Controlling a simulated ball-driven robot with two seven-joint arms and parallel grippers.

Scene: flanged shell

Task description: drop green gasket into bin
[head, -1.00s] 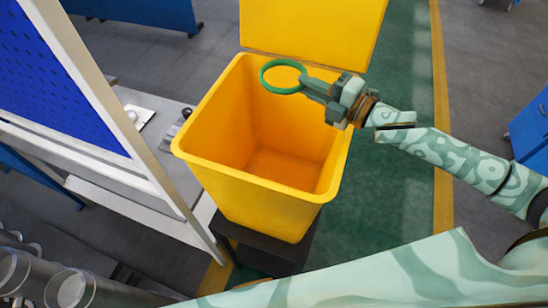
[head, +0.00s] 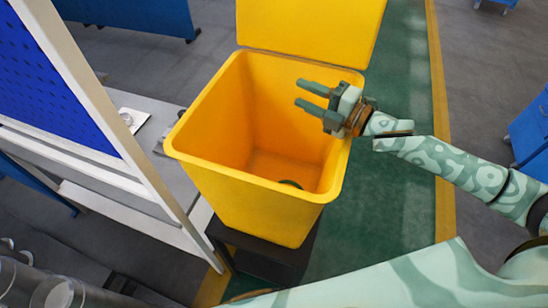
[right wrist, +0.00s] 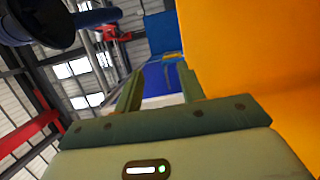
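The yellow bin (head: 255,207) stands open in the middle of the head view, its lid (head: 310,25) tipped back behind it. The green gasket (head: 290,184) lies at the bottom of the bin; only a small arc shows above the front wall, which hides the rest. My right gripper (head: 307,95) is open and empty over the bin's opening, near its right rim. In the right wrist view its two fingers (right wrist: 158,92) stand apart with nothing between them. My left gripper is not in view.
The bin rests on a dark stand (head: 262,252). A grey bench (head: 160,170) and a white-framed blue pegboard (head: 50,85) are close on its left. The green floor strip (head: 405,200) right of the bin is clear beneath my arm.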

